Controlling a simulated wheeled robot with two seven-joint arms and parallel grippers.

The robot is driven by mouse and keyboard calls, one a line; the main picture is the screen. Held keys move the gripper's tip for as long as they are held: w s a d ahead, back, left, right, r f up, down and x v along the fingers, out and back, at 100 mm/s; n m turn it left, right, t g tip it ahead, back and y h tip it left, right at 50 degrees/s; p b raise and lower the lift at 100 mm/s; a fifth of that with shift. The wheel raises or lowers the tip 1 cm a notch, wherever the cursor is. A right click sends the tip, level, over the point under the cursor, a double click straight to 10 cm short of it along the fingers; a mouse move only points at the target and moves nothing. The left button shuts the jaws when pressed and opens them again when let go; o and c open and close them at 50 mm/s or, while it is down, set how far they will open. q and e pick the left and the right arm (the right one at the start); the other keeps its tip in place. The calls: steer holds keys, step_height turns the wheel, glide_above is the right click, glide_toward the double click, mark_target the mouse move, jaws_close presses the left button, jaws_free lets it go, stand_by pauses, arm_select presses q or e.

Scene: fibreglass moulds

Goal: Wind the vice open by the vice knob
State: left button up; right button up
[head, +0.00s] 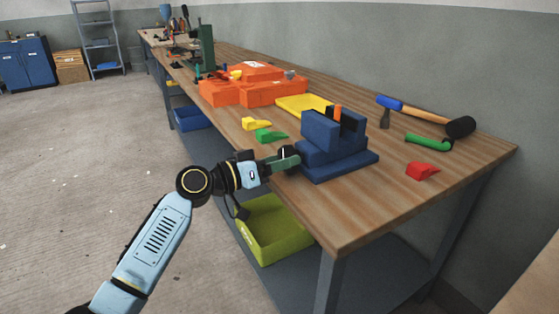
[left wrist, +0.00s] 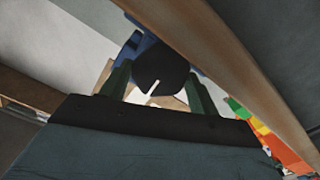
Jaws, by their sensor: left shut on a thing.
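The blue vice (head: 338,162) stands on the near part of the wooden bench. An upright orange piece (head: 338,111) and dark parts show at its jaws. The dark round vice knob (head: 291,153) is on the vice's left side. My left gripper (head: 286,160) is shut on the knob, reaching in from the left. In the left wrist view the knob (left wrist: 160,68) with a white mark sits between the two green fingers of my left gripper (left wrist: 157,88), with some blue of the vice (left wrist: 128,50) behind it. The gripper partly hides the knob in the head view. My right gripper does not show.
The bench (head: 375,200) edge runs close to my left arm. Yellow (head: 255,123), green (head: 270,136) and red (head: 422,171) wedges, a hammer (head: 430,116) and a green curved tool (head: 428,143) lie around the vice. Orange moulds (head: 245,92) stand farther back. A lime bin (head: 272,230) is below.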

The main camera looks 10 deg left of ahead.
arm_select(q)
steer(key=shift+f, duration=0.1)
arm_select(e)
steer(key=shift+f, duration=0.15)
arm_select(q)
steer(key=o, duration=1)
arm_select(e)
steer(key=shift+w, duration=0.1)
arm_select(q)
steer(key=shift+s+a, duration=0.15)
steer(key=shift+a, duration=0.05)
steer(key=p+v, duration=0.1)
steer(key=v, duration=1.2)
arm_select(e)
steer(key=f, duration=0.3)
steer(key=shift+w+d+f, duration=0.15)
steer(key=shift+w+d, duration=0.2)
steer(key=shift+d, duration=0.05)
